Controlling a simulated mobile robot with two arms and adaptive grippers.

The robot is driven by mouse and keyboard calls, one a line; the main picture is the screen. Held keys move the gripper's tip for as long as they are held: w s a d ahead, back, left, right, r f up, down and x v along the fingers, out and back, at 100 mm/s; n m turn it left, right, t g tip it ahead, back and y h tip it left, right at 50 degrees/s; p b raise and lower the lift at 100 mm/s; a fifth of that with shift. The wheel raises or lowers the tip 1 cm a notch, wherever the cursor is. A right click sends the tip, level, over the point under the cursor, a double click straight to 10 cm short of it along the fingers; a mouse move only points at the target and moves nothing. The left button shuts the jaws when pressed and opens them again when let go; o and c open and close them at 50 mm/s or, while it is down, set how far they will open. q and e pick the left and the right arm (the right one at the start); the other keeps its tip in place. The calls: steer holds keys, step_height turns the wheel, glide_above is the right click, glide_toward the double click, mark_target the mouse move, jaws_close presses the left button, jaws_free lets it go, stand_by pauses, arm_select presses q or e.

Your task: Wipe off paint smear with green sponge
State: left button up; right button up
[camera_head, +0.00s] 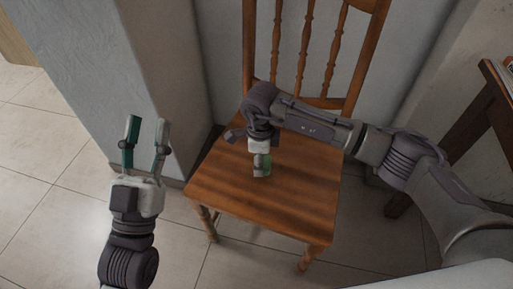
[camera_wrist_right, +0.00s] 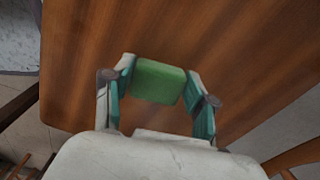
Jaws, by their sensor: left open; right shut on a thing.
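A wooden chair with a flat brown seat (camera_head: 300,195) stands in the middle of the head view. My right gripper (camera_head: 262,163) points down over the seat, and its arm comes in from the right. In the right wrist view my right gripper (camera_wrist_right: 155,92) is shut on the green sponge (camera_wrist_right: 158,80), held between its two fingers close over the wood. The sponge also shows in the head view (camera_head: 267,165), partly hidden by the gripper. I cannot tell whether it touches the seat. No paint smear can be made out. My left gripper (camera_head: 146,137) is open and empty, left of the chair.
The chair's spindled back (camera_head: 304,50) rises behind the seat. A grey wall corner (camera_head: 165,80) stands behind and left of the chair. A dark wooden table (camera_head: 478,140) is at the right. The tiled floor (camera_head: 45,200) is clear at the left.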

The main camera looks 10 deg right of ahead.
steer(key=shift+r+p, duration=0.5)
steer(key=shift+r, duration=0.45)
steer(key=shift+r+p, duration=0.35)
steer(key=shift+r, duration=0.35)
steer(key=shift+r+p, duration=0.45)
steer(key=shift+r, duration=0.25)
arm_select(q)
step_height(320, 180, down, 13)
steer(key=a+g+y, duration=0.2)
steer(key=g+y, duration=0.1)
steer(key=g, duration=0.5)
steer(key=shift+w+a+r+n+g, duration=0.15)
steer(key=shift+w+a+n+g, duration=0.1)
steer(key=shift+a+n+g, duration=0.05)
arm_select(e)
steer(key=shift+r, duration=0.5)
